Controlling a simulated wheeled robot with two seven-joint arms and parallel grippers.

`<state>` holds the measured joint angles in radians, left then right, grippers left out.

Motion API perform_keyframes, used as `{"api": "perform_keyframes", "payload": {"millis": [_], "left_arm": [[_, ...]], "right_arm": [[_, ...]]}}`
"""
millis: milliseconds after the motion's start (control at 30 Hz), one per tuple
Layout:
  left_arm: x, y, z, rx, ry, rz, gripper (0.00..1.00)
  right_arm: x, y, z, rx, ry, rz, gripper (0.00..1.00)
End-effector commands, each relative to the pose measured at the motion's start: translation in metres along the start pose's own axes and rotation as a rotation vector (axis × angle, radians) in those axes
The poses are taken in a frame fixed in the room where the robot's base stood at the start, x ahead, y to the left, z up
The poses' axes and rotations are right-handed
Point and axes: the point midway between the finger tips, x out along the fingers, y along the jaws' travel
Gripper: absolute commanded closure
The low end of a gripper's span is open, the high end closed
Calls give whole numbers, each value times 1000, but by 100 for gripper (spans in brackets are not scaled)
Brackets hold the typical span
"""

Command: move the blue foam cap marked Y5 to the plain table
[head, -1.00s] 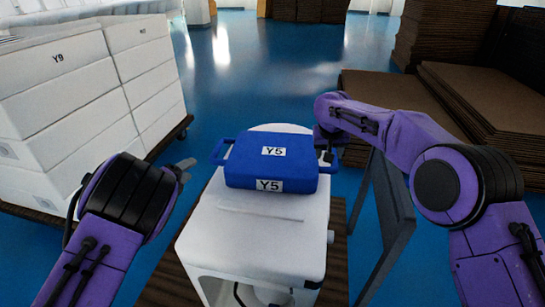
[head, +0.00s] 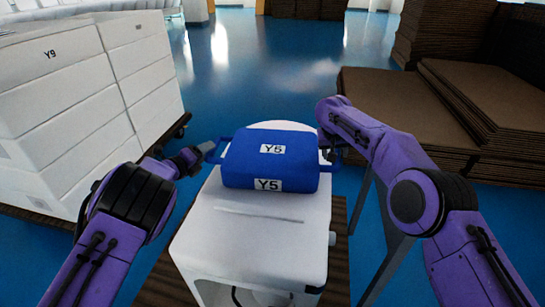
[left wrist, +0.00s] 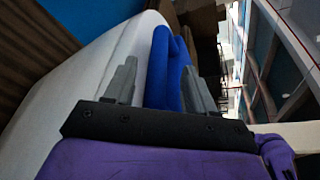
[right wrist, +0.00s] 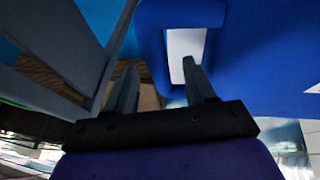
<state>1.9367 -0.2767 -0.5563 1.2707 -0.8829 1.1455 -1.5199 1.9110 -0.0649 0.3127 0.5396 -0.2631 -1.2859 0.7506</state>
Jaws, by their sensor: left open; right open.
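I cannot tell whether either touches. I cannot make out a plain table for certain.
A stack of white boxes (head: 60,100) marked Y9 stands at the left on a dark trolley. Brown flat cardboard stacks (head: 400,110) lie at the right. A grey upright panel (head: 388,225) stands right of the toilet. The blue floor behind is clear.

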Motion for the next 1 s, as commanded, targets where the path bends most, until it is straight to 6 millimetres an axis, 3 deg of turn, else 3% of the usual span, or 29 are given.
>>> {"api": "perform_keyframes", "payload": {"millis": [233,600,633,767,800,1000], "left_arm": [[26,0,-1,-1,1,-1,45],[30,0,0,0,0,0,45],[30,0,0,-1,0,0,52],[30,0,0,0,0,0,94],[30,0,0,0,0,0,100],[30,0,0,0,0,-1,100]], "right_arm": [[26,0,0,-1,0,0,45],[30,1,0,0,0,1,45],[30,1,0,0,0,1,52],[30,1,0,0,0,1,94],[30,1,0,0,0,1,100],[30,0,0,0,0,1,100]]}}
